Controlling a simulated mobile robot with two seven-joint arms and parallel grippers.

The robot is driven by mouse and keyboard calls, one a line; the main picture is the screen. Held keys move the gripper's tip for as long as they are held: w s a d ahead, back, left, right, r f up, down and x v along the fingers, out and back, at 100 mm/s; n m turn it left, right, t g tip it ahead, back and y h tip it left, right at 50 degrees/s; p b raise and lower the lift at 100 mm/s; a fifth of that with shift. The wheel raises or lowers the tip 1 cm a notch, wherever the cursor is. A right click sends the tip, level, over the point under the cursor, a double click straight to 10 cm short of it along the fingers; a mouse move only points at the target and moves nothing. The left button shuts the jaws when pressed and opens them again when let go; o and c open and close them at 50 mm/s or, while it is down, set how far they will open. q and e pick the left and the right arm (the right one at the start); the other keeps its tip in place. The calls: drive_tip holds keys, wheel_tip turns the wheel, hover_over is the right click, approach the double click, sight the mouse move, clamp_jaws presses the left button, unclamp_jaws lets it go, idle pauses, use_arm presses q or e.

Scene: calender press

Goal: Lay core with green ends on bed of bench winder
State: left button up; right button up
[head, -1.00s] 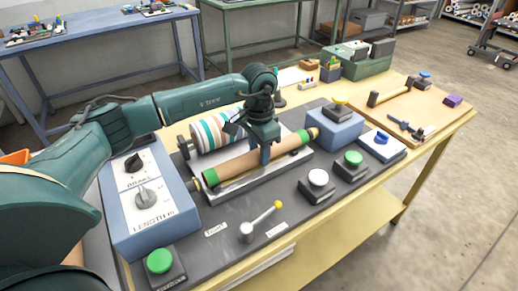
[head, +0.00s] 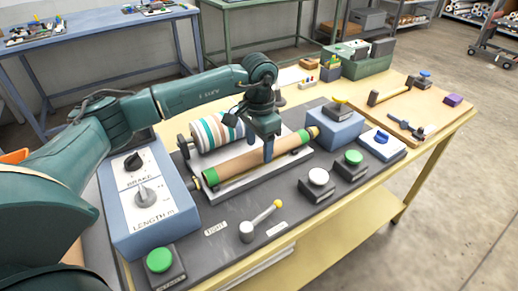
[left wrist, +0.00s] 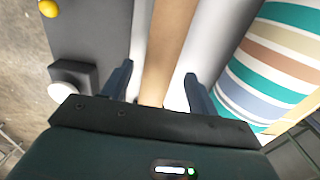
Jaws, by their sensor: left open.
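The core with green ends (head: 240,162) is a brown tube lying along the bed (head: 223,191) of the bench winder, in front of the striped roll. A green band shows at each end of it in the head view. In the left wrist view the tube (left wrist: 169,45) runs between the two fingers. My left gripper (head: 268,150) is over the core, pointing down, with its fingers (left wrist: 160,88) apart on either side of the tube. I cannot tell whether either finger touches it. My right gripper is not in view.
The striped roll (head: 215,133) sits close behind the core. A blue control box (head: 148,205) stands at left, a yellow-topped lever (head: 262,222) in front, and button boxes (head: 317,183) to the right. A blue block (head: 335,130) stands near the core's right end.

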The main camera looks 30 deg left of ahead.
sight(259, 150)
use_arm(q)
wheel_tip(259, 150, up, 10)
drive_tip(key=shift+r+b, duration=0.2)
drive_tip(key=shift+b, duration=0.25)
